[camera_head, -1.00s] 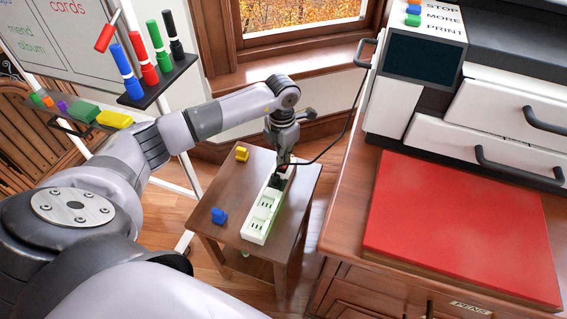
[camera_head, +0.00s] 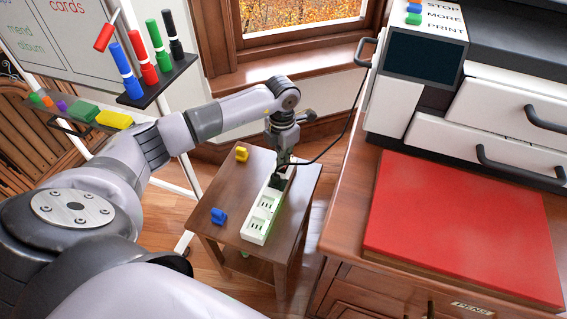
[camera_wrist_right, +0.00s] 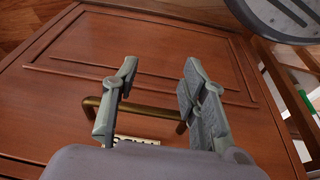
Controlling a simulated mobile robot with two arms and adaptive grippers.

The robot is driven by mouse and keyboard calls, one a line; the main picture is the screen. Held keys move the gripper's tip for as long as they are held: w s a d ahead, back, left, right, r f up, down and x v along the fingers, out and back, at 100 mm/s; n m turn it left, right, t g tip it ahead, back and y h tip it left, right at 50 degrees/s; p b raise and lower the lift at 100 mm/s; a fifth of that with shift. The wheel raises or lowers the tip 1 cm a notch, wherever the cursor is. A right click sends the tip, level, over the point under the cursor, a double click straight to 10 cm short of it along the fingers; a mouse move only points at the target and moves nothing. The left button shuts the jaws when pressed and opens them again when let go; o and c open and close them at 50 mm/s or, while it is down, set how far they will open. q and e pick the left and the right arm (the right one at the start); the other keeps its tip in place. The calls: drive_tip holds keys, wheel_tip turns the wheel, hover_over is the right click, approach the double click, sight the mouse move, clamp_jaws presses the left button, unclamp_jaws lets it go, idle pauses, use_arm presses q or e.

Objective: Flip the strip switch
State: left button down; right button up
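A white power strip (camera_head: 261,217) with sockets lies on a small wooden table. A black plug (camera_head: 278,182) sits in it near its far end, with a black cable rising to the right. My left gripper (camera_head: 283,161) points down at the far end of the strip, just above and behind the plug. It hides that end, and I cannot make out the switch. Its fingers look close together, but whether they are shut is too small to tell. My right gripper (camera_wrist_right: 160,72) is open and empty in the right wrist view, in front of a wooden panel with a brass handle (camera_wrist_right: 150,112).
A yellow piece (camera_head: 241,153) and a blue piece (camera_head: 219,216) lie on the small table (camera_head: 225,190), left of the strip. A wooden cabinet with a red pad (camera_head: 460,225) and a printer-like machine (camera_head: 420,70) stands at right. A marker rack (camera_head: 158,84) stands at left.

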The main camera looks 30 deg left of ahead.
use_arm(q)
drive_tip(key=shift+f, duration=0.15)
use_arm(e)
drive_tip(key=shift+s+r, duration=0.1)
drive_tip(key=shift+r, duration=0.05)
drive_tip(key=shift+r, duration=0.1)
use_arm(q)
drive_tip(key=shift+f, duration=0.1)
use_arm(e)
drive_tip(key=shift+r, duration=0.3)
